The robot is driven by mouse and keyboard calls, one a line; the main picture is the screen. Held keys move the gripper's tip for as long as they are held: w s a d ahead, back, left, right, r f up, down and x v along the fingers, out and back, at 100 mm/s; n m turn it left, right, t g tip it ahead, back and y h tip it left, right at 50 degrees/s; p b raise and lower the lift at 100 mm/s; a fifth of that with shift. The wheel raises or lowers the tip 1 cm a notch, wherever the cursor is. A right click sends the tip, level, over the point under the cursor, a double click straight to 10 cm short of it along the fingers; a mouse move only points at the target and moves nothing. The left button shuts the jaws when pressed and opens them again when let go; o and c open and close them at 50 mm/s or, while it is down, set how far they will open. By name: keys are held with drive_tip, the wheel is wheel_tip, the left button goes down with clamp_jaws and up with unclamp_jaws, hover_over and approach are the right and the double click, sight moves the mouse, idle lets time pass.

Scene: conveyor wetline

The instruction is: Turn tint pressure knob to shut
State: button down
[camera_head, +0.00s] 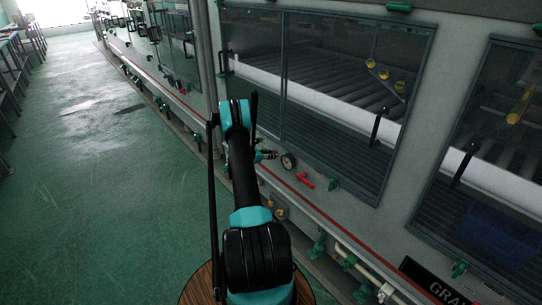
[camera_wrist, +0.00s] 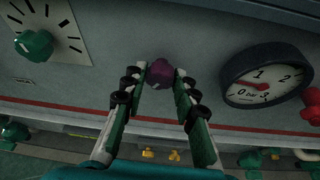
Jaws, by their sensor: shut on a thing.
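In the wrist view, a small purple knob (camera_wrist: 160,72) stands on the grey panel between the tips of my gripper (camera_wrist: 161,80). The two fingers are shut on it, one on each side. A round black-rimmed pressure gauge (camera_wrist: 262,82) marked in bar sits just right of the knob. Its red needle lies in the low part of the scale. In the head view, my gripper (camera_head: 265,155) reaches the panel just left of the gauge (camera_head: 288,162). The knob is hard to make out there.
A green knob (camera_wrist: 34,44) on a white dial plate is at the upper left of the wrist view. A red handle (camera_head: 305,180) and a green fitting (camera_head: 333,184) are right of the gauge. Glass windows (camera_head: 330,80) are above. The green floor (camera_head: 110,190) at left is clear.

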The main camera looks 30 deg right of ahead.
drive_tip(key=shift+s+f+m+t+h, duration=0.1)
drive_tip(key=shift+m+t+h, duration=0.2)
drive_tip(key=shift+m+t, duration=1.05)
drive_tip(key=shift+s+f+m+t+h, duration=0.25)
drive_tip(key=shift+m+t, duration=0.35)
drive_tip(key=shift+m, duration=1.6)
drive_tip(key=shift+m+t+h, duration=0.35)
drive_tip(key=shift+m+t, duration=0.6)
drive_tip(key=shift+m, duration=0.8)
drive_tip(key=c, duration=1.2)
unclamp_jaws()
